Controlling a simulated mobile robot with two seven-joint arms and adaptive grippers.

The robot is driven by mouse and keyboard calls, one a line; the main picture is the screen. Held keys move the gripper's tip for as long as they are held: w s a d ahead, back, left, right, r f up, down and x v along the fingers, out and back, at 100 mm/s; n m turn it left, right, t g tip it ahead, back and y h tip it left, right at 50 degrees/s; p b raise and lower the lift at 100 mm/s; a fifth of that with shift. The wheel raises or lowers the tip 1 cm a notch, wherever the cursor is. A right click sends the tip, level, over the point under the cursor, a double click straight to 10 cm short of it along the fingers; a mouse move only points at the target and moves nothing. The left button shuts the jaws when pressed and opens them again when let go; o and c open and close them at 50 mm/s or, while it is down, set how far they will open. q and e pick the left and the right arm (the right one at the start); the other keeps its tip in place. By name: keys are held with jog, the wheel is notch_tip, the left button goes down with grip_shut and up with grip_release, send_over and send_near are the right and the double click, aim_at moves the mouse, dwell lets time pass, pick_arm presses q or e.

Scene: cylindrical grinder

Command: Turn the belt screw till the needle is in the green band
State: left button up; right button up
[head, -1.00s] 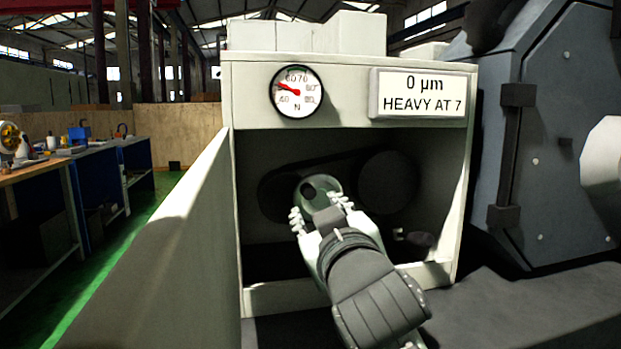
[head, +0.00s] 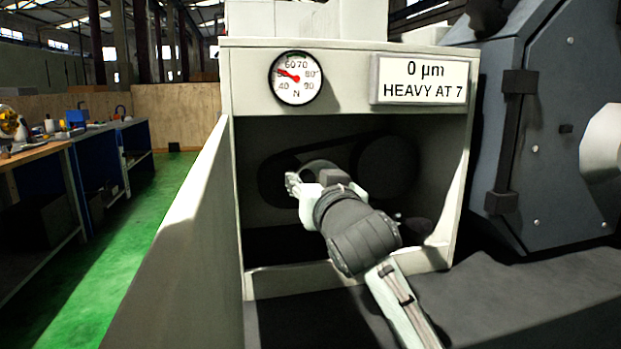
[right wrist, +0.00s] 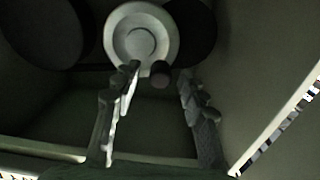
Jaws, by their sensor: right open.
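The round gauge (head: 296,78) on the housing front is marked 40 to 90 N. A short dark knob (right wrist: 160,75) sits at the wheel's lower edge. My right gripper (head: 308,183) is inside the recess, open, its fingers (right wrist: 158,82) either side of the knob, apart from it. My left gripper is out of view.
The sign (head: 423,80) reads 0 µm, HEAVY AT 7. Dark pulleys and a belt (head: 385,167) lie behind my gripper. The recess walls and front lip (head: 280,281) enclose it. A pale panel (head: 185,235) stands left, a dark grey machine (head: 550,130) right.

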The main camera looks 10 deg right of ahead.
jog(key=shift+w, duration=0.1)
jog(key=c, duration=0.4)
grip_shut()
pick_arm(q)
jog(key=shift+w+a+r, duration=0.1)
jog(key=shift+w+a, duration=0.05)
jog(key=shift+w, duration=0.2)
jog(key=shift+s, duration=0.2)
